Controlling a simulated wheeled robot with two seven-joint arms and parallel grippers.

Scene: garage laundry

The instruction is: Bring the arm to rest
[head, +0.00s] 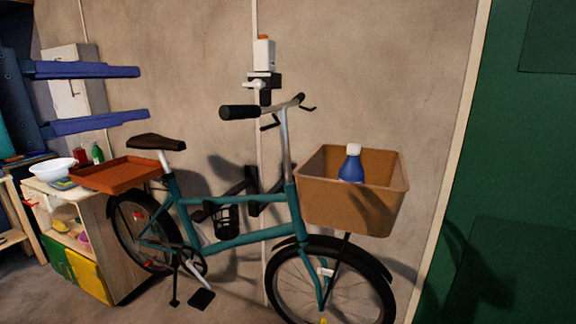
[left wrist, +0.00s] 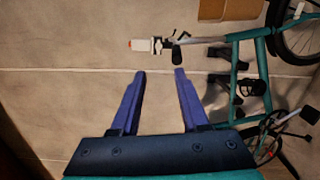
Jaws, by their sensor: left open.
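My left gripper (head: 143,93) comes in from the left edge of the head view. Its two blue fingers point right and stand apart, with nothing between them. In the left wrist view, my left gripper (left wrist: 160,72) is also open and empty, with the wall behind it. My right gripper is in neither view.
A teal bicycle (head: 225,243) stands by the wall. Its front basket (head: 350,208) holds a blue bottle (head: 351,168) with a white cap. An orange tray (head: 115,175) is behind the saddle. A white bowl (head: 53,167) sits on a low cabinet (head: 122,235) at the left.

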